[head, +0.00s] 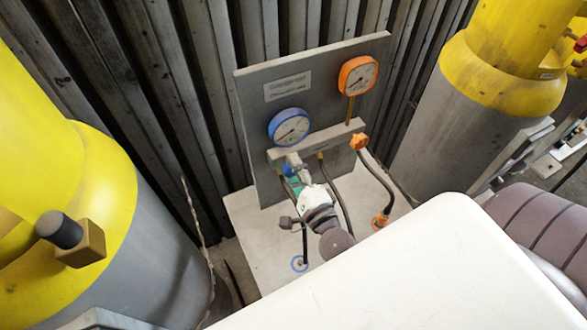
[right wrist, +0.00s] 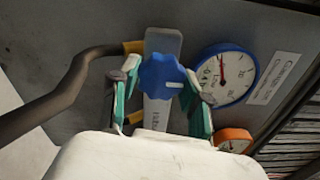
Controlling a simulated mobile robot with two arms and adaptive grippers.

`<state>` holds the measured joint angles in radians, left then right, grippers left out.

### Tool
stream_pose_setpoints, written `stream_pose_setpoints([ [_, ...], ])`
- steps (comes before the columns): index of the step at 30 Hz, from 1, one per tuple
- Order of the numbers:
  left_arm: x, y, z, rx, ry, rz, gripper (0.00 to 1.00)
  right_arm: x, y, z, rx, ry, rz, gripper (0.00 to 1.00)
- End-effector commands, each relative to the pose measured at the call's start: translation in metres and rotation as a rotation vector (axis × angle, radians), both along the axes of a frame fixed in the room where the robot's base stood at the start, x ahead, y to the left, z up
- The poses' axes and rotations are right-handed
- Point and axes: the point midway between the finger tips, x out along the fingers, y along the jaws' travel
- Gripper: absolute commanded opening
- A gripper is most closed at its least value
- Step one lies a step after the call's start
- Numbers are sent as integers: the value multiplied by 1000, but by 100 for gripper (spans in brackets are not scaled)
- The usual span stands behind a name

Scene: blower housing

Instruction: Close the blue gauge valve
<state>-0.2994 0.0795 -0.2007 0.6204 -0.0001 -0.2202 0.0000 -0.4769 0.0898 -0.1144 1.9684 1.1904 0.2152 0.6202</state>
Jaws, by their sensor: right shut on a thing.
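The blue gauge valve is a lobed blue knob (right wrist: 163,80) on a grey manifold bar, close up in the right wrist view. My right gripper (right wrist: 165,72) has its teal-padded fingers on either side of the knob and is shut on it. In the head view my right gripper (head: 291,176) reaches the bar below the blue-rimmed gauge (head: 289,127) and mostly hides the knob. That gauge also shows in the right wrist view (right wrist: 228,75), just right of the fingers. My left gripper is not in view.
An orange gauge (head: 357,76) and orange valve knob (head: 359,141) sit to the right on the same grey panel (head: 255,90). Dark hoses hang below the bar to the pale base (head: 250,225). Yellow-and-grey cylinders stand left (head: 110,190) and right (head: 490,75).

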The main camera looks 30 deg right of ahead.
Motion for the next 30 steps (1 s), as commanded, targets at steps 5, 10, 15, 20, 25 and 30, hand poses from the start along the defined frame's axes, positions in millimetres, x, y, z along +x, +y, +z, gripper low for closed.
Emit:
stream_pose_setpoints([
  [5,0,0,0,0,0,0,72,0,0,1,11,-2,0,12],
  [10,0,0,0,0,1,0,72,0,0,1,11,-2,0,12],
  [15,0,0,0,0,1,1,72,0,0,1,10,-2,0,63],
  [20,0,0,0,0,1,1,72,0,0,0,9,-1,0,72],
  [25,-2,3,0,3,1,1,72,0,0,0,8,0,0,72],
  [30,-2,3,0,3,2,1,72,-12,0,-1,5,3,0,72],
])
